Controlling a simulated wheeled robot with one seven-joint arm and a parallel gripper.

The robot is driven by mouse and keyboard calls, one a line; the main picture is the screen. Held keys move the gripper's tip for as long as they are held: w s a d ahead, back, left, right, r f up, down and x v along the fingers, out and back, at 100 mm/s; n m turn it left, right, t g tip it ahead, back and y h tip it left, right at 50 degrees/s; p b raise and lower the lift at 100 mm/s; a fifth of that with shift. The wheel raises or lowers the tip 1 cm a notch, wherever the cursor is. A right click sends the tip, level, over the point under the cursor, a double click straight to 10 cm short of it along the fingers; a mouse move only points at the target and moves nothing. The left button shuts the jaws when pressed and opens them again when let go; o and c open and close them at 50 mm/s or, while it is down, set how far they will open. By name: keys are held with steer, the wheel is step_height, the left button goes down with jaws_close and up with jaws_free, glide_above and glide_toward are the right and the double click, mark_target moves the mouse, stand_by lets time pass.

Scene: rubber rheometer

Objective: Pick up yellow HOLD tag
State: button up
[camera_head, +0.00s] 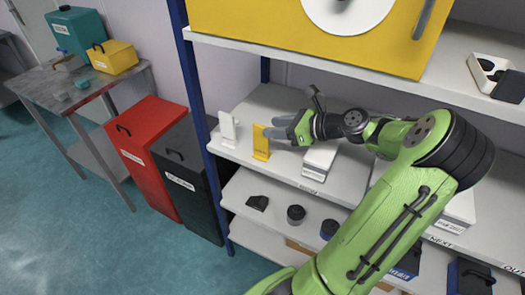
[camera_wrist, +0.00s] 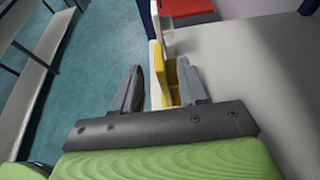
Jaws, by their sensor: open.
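The yellow tag (camera_head: 261,143) stands upright on the shelf board near its front edge. Any lettering on it is too small to read. My gripper (camera_head: 273,127) reaches in from the right with its fingertips close beside the tag. In the wrist view, my gripper (camera_wrist: 160,72) is open, and the yellow tag (camera_wrist: 171,80) shows between the fingers, much nearer the right finger. The right finger overlaps part of the tag, so I cannot tell whether they touch.
A white tag (camera_head: 228,130) stands just left of the yellow one. A white box (camera_head: 320,160) sits to the right, below my wrist. A blue shelf post (camera_head: 200,110) rises at the left, and a yellow panel (camera_head: 270,25) is overhead. Black parts (camera_head: 296,214) lie on the lower shelf.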

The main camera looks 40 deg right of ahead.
mark_target(260, 125)
steer(key=b+x, duration=0.2)
steer(key=x, duration=0.3)
steer(key=shift+w+a+f, duration=0.1)
steer(key=shift+w+a, duration=0.05)
steer(key=shift+w, duration=0.2)
steer(key=shift+s, duration=0.15)
steer(key=shift+c, duration=0.3)
jaws_close()
